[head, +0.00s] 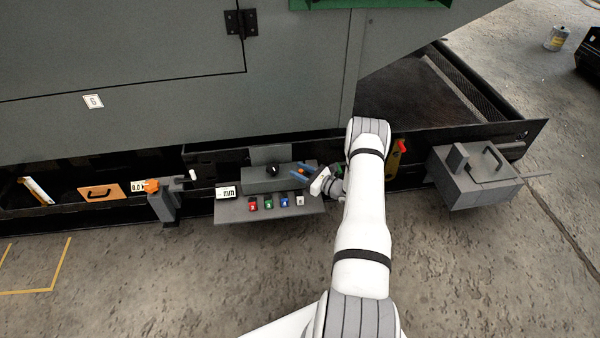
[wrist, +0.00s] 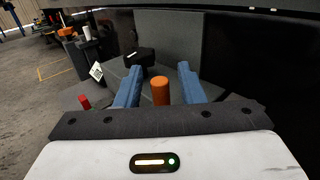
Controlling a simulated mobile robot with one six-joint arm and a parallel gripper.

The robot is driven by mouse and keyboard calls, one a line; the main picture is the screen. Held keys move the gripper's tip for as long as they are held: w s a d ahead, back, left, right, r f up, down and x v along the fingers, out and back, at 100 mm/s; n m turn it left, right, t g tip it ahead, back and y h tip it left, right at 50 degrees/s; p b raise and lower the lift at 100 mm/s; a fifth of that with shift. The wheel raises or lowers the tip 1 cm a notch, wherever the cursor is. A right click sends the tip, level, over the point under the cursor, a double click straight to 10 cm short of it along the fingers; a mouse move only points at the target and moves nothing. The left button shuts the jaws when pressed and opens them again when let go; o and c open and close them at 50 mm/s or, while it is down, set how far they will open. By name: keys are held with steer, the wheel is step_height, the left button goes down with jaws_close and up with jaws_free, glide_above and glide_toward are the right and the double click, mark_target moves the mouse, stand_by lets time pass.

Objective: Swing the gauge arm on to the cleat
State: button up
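In the wrist view an orange upright knob (wrist: 161,92), which looks like the gauge arm's handle, stands between the two blue fingers of my gripper (wrist: 159,70). A gap shows on each side of it, so my gripper is open around it and not closed on it. The arm under the knob is mostly hidden by my gripper. A black fitting (wrist: 140,57), possibly the cleat, sits on the grey block beyond the left finger. In the head view my gripper (head: 301,172) is at the right end of the grey block (head: 262,184), near the black fitting (head: 272,169).
A grey shelf (head: 262,213) below the block carries red, green, blue and white buttons and an "mm" plate (head: 228,192). An orange-topped fixture (head: 152,186) stands to the left. A grey box (head: 474,178) with a handle is to the right. The dark enclosure wall rises behind.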

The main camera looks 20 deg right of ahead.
steer(key=shift+c, duration=0.3)
jaws_close()
